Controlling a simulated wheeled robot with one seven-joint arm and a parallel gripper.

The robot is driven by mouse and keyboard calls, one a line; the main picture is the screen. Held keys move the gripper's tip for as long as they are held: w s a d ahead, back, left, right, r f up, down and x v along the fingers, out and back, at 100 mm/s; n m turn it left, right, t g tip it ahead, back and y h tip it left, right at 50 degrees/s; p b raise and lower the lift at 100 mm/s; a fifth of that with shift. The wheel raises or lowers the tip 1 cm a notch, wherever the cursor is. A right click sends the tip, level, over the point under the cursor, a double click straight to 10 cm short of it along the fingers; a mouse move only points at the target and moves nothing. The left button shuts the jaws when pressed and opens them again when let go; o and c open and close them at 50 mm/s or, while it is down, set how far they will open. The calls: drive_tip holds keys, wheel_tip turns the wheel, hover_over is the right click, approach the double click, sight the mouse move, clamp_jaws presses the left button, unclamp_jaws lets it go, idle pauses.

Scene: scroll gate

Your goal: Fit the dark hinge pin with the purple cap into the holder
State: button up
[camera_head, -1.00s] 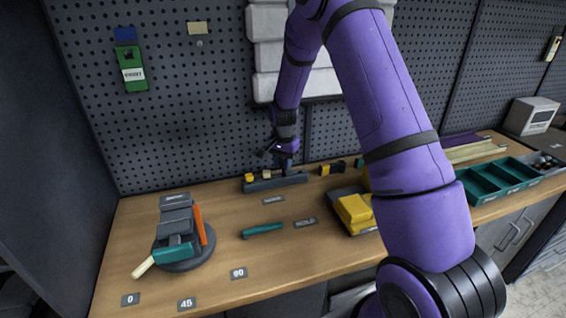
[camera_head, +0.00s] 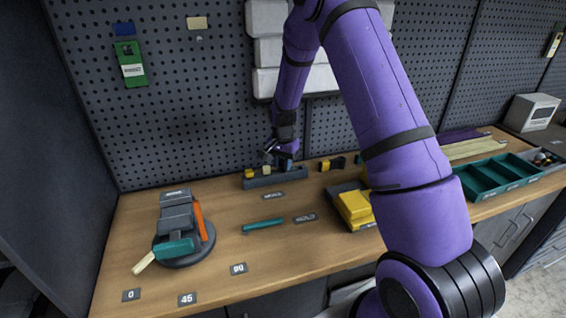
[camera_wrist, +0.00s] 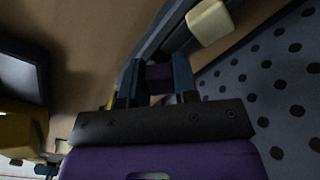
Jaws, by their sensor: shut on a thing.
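My gripper (camera_head: 285,165) is at the back of the bench, low over a long dark rail (camera_head: 262,183), which looks like the holder. In the wrist view my gripper (camera_wrist: 160,80) has both fingers closed around the purple cap (camera_wrist: 160,73) of the hinge pin. The dark pin below the cap is hidden, so I cannot tell whether its lower end is in the rail. A cream block (camera_wrist: 210,20) stands on the rail just beyond the fingers; it also shows left of the gripper in the head view (camera_head: 266,169). A yellow piece (camera_head: 249,173) is at the rail's left end.
A pegboard wall (camera_head: 200,120) rises close behind the rail. Yellow and black pieces (camera_head: 332,164) stand to its right. A tray with yellow blocks (camera_head: 354,208), a teal bar (camera_head: 263,225) and a round turntable fixture (camera_head: 183,255) are nearer.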

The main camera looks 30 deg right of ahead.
drive_tip(key=shift+f, duration=0.1)
drive_tip(key=o, duration=1.1)
drive_tip(key=shift+c, duration=0.2)
